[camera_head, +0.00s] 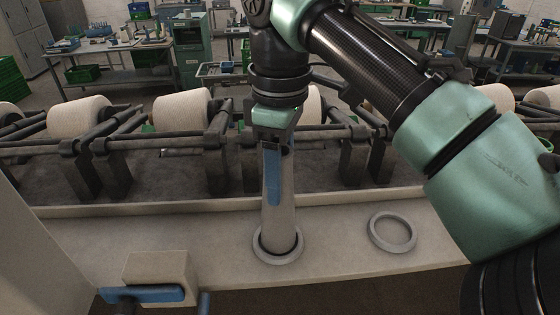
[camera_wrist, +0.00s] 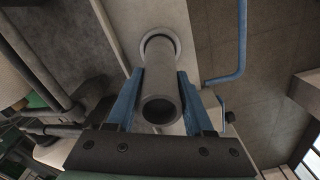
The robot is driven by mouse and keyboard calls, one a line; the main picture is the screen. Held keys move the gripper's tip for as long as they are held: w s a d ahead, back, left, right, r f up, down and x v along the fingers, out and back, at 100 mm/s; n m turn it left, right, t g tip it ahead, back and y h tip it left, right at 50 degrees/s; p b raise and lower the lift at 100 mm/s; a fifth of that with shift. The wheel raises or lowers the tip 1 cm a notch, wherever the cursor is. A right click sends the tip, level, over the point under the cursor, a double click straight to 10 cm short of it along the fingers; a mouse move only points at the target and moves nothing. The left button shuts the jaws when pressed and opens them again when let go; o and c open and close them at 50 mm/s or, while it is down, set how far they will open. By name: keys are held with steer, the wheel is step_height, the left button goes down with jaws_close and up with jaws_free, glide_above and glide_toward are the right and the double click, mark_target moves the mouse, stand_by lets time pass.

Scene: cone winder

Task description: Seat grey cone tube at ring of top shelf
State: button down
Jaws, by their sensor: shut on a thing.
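The grey cone tube (camera_head: 283,215) stands upright on the pale shelf (camera_head: 335,255), held in my gripper (camera_head: 273,198). Its lower end appears inside the left grey ring (camera_head: 259,250); I cannot tell whether it touches the bottom. In the wrist view, the blue fingers of my gripper (camera_wrist: 160,82) are closed on both sides of the tube (camera_wrist: 160,88). The tube's open top end faces the camera, and the ring (camera_wrist: 148,38) shows around its far end. A second grey ring (camera_head: 373,234) lies empty to the right.
A pale block with a blue handle (camera_head: 155,294) sits at the shelf's left front. Behind the shelf is the winder frame (camera_head: 205,145) with dark bars and large cream yarn cones (camera_head: 180,105). The shelf is bare between the rings and toward the back.

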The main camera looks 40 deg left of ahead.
steer(key=shift+f, duration=0.4)
steer(key=shift+c, duration=1)
jaws_free()
steer(key=shift+r, duration=0.1)
step_height(320, 180, up, 13)
steer(key=shift+f+b, duration=0.1)
steer(key=shift+b, duration=0.75)
